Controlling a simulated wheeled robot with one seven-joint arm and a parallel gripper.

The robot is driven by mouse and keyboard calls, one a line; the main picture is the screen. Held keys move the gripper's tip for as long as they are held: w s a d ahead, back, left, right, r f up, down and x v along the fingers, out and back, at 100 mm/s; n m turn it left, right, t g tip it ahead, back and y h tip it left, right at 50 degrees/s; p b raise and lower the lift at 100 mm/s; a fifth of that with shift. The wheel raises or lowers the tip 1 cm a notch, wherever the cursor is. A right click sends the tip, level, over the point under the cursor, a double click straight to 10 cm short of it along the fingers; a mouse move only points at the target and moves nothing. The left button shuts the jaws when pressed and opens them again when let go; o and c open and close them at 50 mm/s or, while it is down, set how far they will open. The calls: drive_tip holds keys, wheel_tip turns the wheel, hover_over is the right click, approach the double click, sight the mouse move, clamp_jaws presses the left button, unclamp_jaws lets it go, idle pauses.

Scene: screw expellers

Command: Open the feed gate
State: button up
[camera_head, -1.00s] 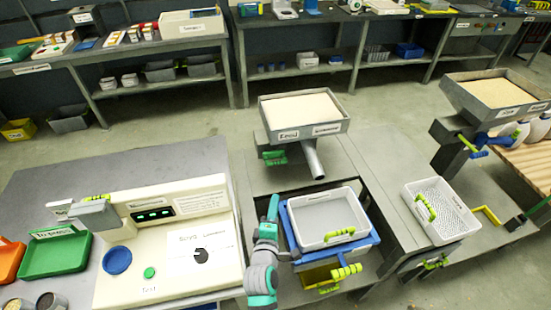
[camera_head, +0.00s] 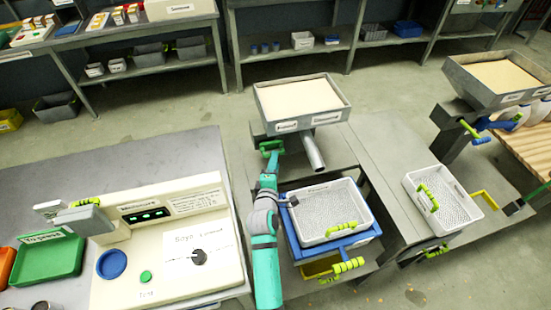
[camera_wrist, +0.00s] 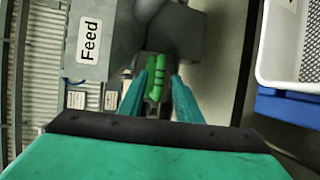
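The feed hopper (camera_head: 302,103) is a grey tray of pale material with a "Feed" label, which shows in the wrist view (camera_wrist: 90,37). A green ribbed handle (camera_head: 271,148), which looks like the feed gate's, sits below its left front corner. In the wrist view the handle (camera_wrist: 157,76) stands upright between my two teal fingers. My gripper (camera_wrist: 158,92) is open around the handle, with a finger on each side. In the head view my gripper (camera_head: 270,166) is just below the handle; its fingertips are small there. Contact cannot be told.
A white basket (camera_head: 362,193) in a blue frame (camera_head: 340,246) stands just right of my arm, below a metal spout (camera_head: 313,153). A control panel (camera_head: 165,240) lies left. Another white basket (camera_head: 466,216) and hopper (camera_head: 470,92) stand further right.

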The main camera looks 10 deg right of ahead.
drive_tip(key=shift+x, duration=1.4)
